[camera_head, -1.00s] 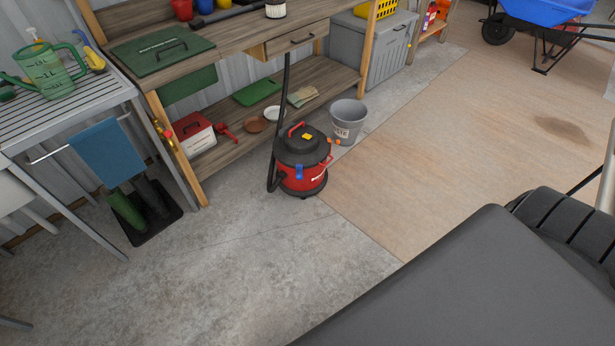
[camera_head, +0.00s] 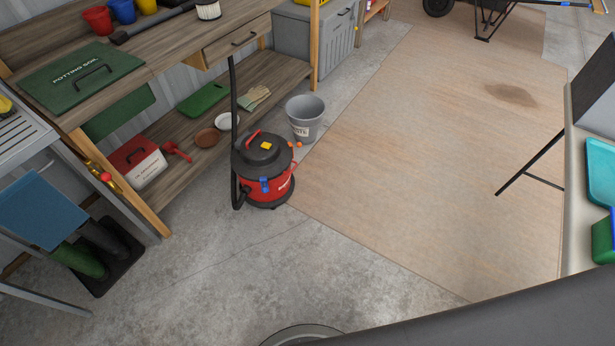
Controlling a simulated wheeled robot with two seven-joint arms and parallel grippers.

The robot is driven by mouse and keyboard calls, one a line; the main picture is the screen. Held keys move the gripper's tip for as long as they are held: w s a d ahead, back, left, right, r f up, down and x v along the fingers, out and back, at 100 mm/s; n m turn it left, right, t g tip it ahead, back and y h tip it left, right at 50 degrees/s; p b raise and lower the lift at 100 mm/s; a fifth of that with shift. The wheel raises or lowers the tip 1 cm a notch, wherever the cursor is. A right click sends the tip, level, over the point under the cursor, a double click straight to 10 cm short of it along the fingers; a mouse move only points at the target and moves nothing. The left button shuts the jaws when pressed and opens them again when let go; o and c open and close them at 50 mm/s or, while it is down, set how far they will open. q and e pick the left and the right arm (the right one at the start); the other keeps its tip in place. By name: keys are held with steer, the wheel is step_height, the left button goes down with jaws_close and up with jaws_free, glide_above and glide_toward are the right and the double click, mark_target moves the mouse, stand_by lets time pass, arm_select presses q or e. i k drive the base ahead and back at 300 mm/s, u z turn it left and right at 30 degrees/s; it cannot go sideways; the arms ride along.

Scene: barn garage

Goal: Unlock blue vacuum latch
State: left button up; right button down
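A red and black shop vacuum (camera_head: 268,184) stands upright on the concrete floor in the head view, in front of the wooden workbench. Its blue latch (camera_head: 264,184) is on the side facing me, where the black lid meets the red drum. At this size I cannot tell whether the latch is locked. A black hose or tube (camera_head: 235,130) rises at the vacuum's left side. Neither of my grippers is in view.
The workbench (camera_head: 150,215) with a lower shelf stands behind and left. A grey bucket (camera_head: 304,117) stands just behind the vacuum. Rubber boots (camera_head: 85,258) on a black tray are at left. The concrete floor (camera_head: 220,270) before the vacuum is clear.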

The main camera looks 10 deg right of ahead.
mark_target(263, 179)
steer(key=z, duration=0.35)
steer(key=i, duration=0.75)
steer(key=u, duration=0.6)
steer(key=i, duration=0.6)
steer(key=u, duration=0.6)
